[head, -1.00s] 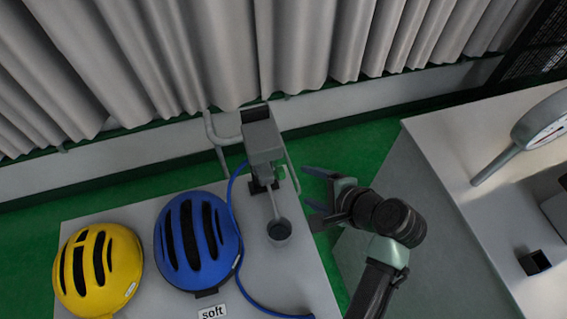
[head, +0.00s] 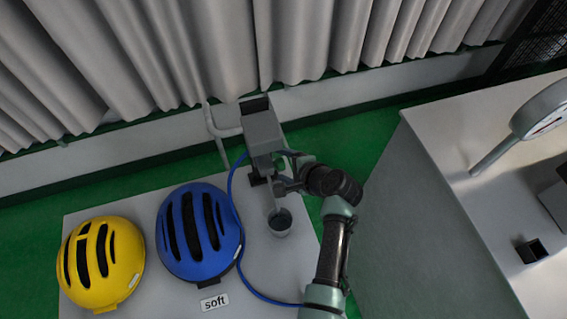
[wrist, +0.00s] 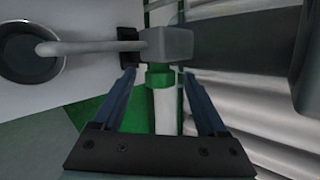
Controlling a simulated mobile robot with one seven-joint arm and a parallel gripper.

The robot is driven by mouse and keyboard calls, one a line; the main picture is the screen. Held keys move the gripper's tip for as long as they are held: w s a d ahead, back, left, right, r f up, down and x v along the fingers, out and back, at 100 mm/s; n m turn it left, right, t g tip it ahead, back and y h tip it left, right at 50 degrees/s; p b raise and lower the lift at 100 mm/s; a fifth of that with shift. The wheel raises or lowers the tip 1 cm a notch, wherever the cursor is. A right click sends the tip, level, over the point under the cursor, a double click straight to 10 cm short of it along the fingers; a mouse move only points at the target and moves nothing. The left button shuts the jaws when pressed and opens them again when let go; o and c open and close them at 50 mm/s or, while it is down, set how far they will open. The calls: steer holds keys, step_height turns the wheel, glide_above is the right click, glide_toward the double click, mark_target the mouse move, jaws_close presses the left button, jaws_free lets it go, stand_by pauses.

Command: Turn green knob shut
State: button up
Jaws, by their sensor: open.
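The green knob (wrist: 160,76) shows in the wrist view, just below a grey block (wrist: 166,45) of the tap. My gripper (wrist: 158,84) is open, with one blue finger on each side of the knob. Whether the fingers touch it I cannot tell. In the head view my gripper (head: 284,168) is at the right side of the grey tap fixture (head: 262,135), and the knob is hidden behind it and the arm.
The tap's spout (wrist: 90,47) ends over a grey cup (head: 280,223) on the table. A blue hose loops beside it. A white counter (head: 440,135) stands right.

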jaws_close()
stand_by(0.4)
steer(key=shift+f, duration=0.1)
